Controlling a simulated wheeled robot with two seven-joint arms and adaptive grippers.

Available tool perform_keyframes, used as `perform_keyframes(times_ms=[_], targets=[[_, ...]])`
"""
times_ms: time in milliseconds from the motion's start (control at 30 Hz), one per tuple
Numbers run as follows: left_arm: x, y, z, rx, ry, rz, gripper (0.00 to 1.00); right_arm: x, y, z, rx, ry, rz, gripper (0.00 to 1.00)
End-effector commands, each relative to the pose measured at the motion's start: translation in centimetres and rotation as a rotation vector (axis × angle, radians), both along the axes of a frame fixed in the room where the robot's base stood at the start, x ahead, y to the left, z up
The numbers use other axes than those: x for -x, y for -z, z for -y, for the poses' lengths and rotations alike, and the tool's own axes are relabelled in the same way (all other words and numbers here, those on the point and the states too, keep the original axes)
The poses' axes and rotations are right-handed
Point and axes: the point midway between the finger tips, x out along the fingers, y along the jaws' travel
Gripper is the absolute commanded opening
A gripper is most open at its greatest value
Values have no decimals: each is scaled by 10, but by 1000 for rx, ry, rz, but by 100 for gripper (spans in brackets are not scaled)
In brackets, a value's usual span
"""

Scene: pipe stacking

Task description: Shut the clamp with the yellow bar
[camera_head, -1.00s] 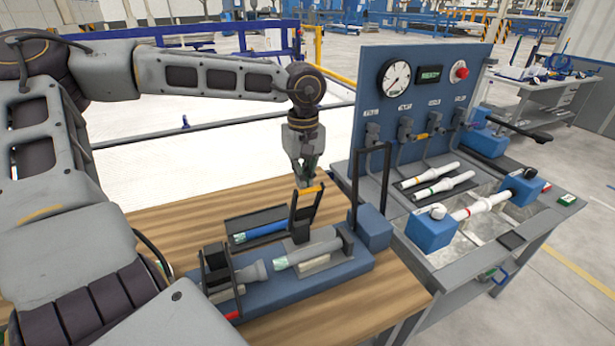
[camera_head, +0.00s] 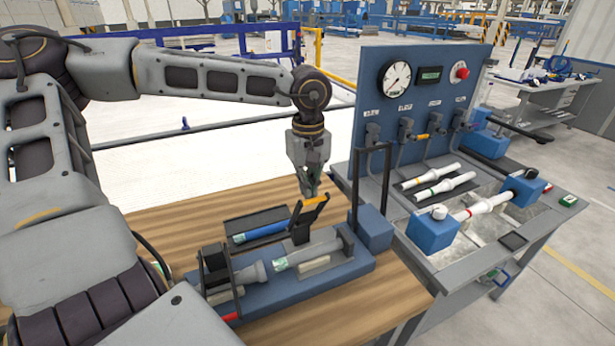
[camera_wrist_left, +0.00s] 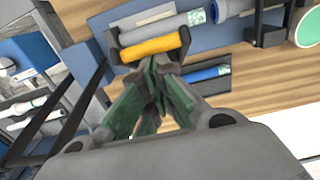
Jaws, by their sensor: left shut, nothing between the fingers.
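The clamp's yellow bar (camera_head: 314,201) tops a black hinged frame (camera_head: 303,222) on the blue fixture (camera_head: 335,277). The frame stands raised and tilted, not flat. A grey pipe (camera_head: 312,250) lies in the fixture below it. My left gripper (camera_head: 311,190) points down, shut and empty, at the bar. In the left wrist view, the yellow bar (camera_wrist_left: 150,48) lies just beyond the closed green fingertips (camera_wrist_left: 153,72). I cannot tell whether they touch. My right gripper is not in view.
A blue pipe (camera_head: 262,232) lies in a dark tray behind the fixture. A tall black handle (camera_head: 387,180) rises to the right of the clamp. A grey test bench (camera_head: 415,260) with a gauge panel (camera_head: 450,75) stands at the right. Bare wood (camera_head: 380,310) shows in front.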

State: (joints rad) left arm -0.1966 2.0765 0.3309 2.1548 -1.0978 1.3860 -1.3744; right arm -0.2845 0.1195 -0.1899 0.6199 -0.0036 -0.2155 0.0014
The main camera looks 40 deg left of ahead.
Motion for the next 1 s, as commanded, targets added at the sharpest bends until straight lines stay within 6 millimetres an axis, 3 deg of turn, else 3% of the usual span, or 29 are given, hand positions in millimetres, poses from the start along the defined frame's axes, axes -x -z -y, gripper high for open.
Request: perform_keyframes(times_ms=[367, 1000], targets=[[1, 1, 2, 0, 1, 0, 0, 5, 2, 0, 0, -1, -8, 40], [11, 9, 21, 0, 1, -1, 0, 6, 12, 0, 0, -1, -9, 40]])
